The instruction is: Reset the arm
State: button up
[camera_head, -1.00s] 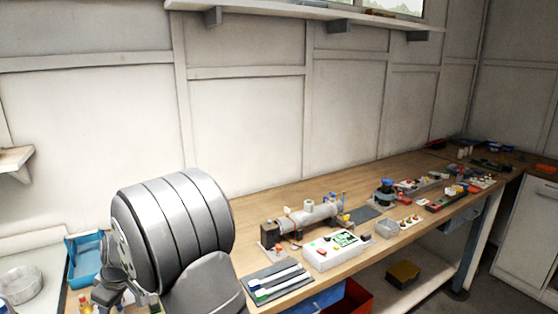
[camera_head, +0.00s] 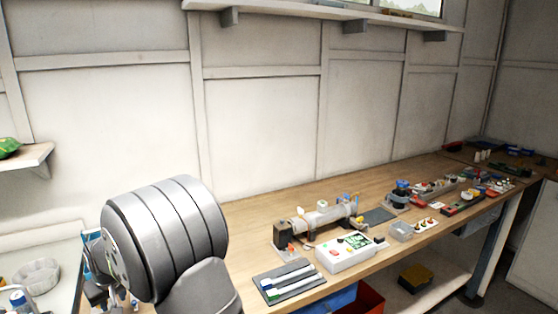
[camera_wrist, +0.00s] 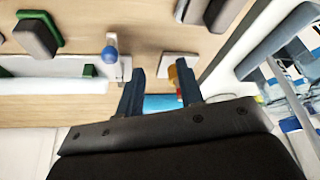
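My gripper (camera_wrist: 160,90) shows in the wrist view with its two dark fingers apart and nothing held between them. It is above the wooden bench (camera_wrist: 70,30), with small bench items beyond the fingertips. In the head view the large grey rounded parts at the lower left are my own arm; the fingers are hidden behind it or out of frame. The UV reactor, a grey horizontal cylinder (camera_head: 325,217) on a stand, sits on the bench to the right of my arm. A white control box (camera_head: 348,254) with a green panel is in front of it.
A dark tray with white strips (camera_head: 290,281) lies near the bench's front edge. Several small devices line the bench to the right. A shelf (camera_head: 330,18) runs along the wall above. A blue bin and a red bin (camera_head: 369,298) sit below the bench.

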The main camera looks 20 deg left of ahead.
jog(key=w+v, duration=0.1)
jog(key=v, duration=0.5)
jog(key=shift+s, duration=0.45)
